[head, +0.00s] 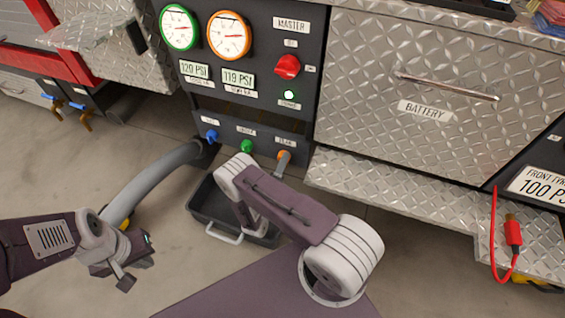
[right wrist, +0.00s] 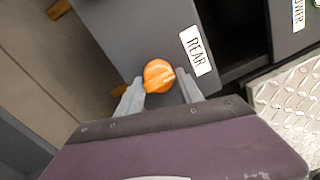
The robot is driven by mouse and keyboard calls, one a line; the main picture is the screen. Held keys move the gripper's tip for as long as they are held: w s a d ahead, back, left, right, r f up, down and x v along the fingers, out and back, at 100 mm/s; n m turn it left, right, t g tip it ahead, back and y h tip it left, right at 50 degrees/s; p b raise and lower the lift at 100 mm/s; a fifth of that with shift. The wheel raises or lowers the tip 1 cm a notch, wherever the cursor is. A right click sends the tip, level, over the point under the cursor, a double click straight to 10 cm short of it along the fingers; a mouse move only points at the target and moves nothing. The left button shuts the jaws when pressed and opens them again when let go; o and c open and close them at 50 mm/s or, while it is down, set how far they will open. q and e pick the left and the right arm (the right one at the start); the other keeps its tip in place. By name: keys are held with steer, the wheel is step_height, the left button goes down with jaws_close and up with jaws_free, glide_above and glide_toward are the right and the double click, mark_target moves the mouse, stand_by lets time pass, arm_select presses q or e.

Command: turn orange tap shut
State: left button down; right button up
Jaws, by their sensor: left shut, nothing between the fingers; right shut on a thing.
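The orange tap (right wrist: 158,76) is a round knob with a raised grip on a dark panel beside the "REAR" label (right wrist: 196,50) in the right wrist view. My right gripper (right wrist: 161,92) is shut on it, one grey finger at each side. In the head view the orange tap (head: 284,153) is the rightmost of three small taps low on the panel, partly covered by a grey part below it. My left gripper (head: 127,274) is shut and empty at the lower left, well away from the panel.
A green tap (head: 246,146) and a blue tap (head: 211,136) sit left on the panel. A thick grey hose (head: 150,185) meets the panel beside the blue one. A black tray (head: 207,211) lies on the floor below. A diamond-plate ledge (head: 400,192) is at right.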

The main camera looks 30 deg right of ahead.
steer(key=shift+a+f, duration=0.1)
steer(key=shift+f, duration=0.05)
steer(key=o, duration=1.3)
steer(key=p+v, duration=0.3)
steer(key=v, duration=0.6)
steer(key=shift+s, duration=0.1)
